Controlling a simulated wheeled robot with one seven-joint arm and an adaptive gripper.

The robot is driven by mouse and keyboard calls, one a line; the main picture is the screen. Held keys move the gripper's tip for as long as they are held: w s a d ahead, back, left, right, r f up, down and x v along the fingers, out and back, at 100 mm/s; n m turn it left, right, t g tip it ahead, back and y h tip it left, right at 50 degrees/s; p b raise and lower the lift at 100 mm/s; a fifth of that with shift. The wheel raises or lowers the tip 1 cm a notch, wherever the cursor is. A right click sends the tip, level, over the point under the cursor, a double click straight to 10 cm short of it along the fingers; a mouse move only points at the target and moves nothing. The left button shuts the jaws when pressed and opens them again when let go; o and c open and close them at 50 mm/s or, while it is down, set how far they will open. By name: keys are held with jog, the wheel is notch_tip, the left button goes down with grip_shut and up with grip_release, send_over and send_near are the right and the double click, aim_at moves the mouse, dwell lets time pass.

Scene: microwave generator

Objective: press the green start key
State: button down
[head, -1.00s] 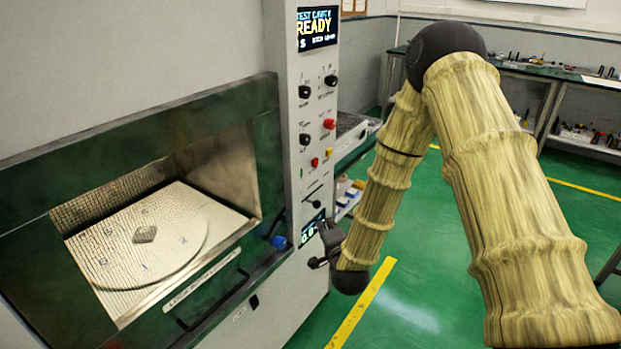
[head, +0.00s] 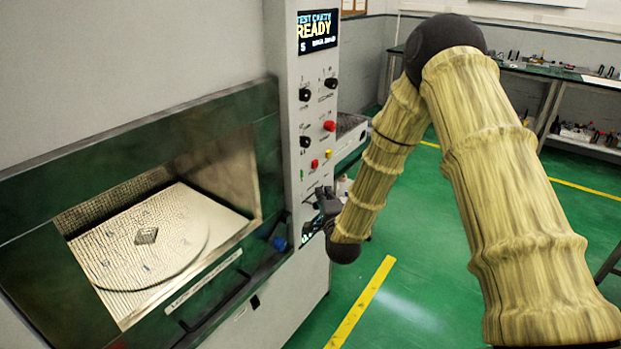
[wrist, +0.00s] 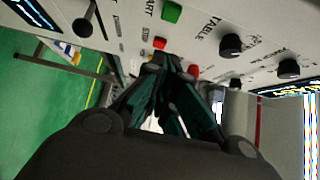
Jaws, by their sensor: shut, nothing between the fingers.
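The green start key (wrist: 171,11) shows at the top of the wrist view, beside lettering that ends in "ART". In the head view the green key (head: 301,175) is a tiny mark on the left part of the control panel. My gripper (wrist: 170,62) is shut and empty, with its fingertips together in front of the panel. In the wrist view the green key is beyond the fingertips, apart from them. In the head view my gripper (head: 318,204) is below the green key, close to the panel; I cannot tell whether it touches the panel.
A small red key (wrist: 160,43) and another red part (wrist: 193,70) lie near the fingertips. Black knobs (wrist: 230,46) stand out from the panel. The display (head: 317,31) reads "READY". The cavity (head: 160,235) at left holds a small block on a turntable.

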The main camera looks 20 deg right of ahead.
jog(key=w+a+p, duration=0.1)
jog(key=w+p, duration=0.2)
jog(key=w, duration=0.5)
jog(key=shift+w+a, duration=0.35)
jog(key=shift+w, duration=0.05)
jog(key=shift+w+a+f, duration=0.1)
